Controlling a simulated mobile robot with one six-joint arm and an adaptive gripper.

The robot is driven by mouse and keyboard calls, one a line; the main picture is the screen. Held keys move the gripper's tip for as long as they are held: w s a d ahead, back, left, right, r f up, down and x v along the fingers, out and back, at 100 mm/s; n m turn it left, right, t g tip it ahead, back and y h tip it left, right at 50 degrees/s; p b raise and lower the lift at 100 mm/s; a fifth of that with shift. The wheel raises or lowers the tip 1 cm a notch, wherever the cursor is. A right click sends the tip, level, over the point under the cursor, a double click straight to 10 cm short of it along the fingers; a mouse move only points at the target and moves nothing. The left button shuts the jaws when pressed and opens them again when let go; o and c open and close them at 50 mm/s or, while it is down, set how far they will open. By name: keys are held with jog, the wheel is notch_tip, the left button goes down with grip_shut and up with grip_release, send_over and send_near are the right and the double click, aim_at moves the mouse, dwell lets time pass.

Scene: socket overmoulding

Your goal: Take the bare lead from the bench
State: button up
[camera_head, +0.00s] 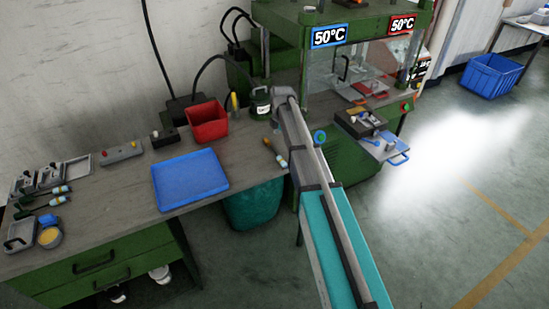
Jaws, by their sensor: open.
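I cannot tell for sure which thing is the bare lead. Two slim dark pieces with pale and blue ends, an upper one (58,190) and a lower one (55,202), lie at the left end of the bench (120,195). They are too small to make out as leads. A slim piece with an orange end and a pale end (275,153) lies alone near the bench's right edge. My arm reaches up from the bottom right to beside the bench's back right corner. I cannot make out my gripper at its end.
A blue tray (190,179) and a red bin (207,122) stand on the bench. A dark jar (261,104) stands at the back right. A small dish (50,237) sits at front left. The green press (345,160) is right of my arm. Open floor lies further right.

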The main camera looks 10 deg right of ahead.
jog(key=b, duration=0.6)
send_over(279, 161)
jog(key=shift+w+d+f, duration=0.1)
jog(key=shift+d+f, duration=0.1)
jog(key=shift+f, duration=1.45)
jog(key=shift+w+d+f, duration=0.1)
jog(key=shift+d+f, duration=0.05)
jog(key=shift+f, duration=1.45)
jog(key=shift+s+f, duration=0.1)
jog(key=f+b, duration=0.3)
jog(key=shift+s+a+f, duration=0.2)
jog(key=shift+a, duration=0.1)
jog(key=shift+f+b, duration=0.8)
jog(key=shift+b, duration=0.25)
jog(key=c, duration=0.9)
jog(key=shift+r, duration=0.2)
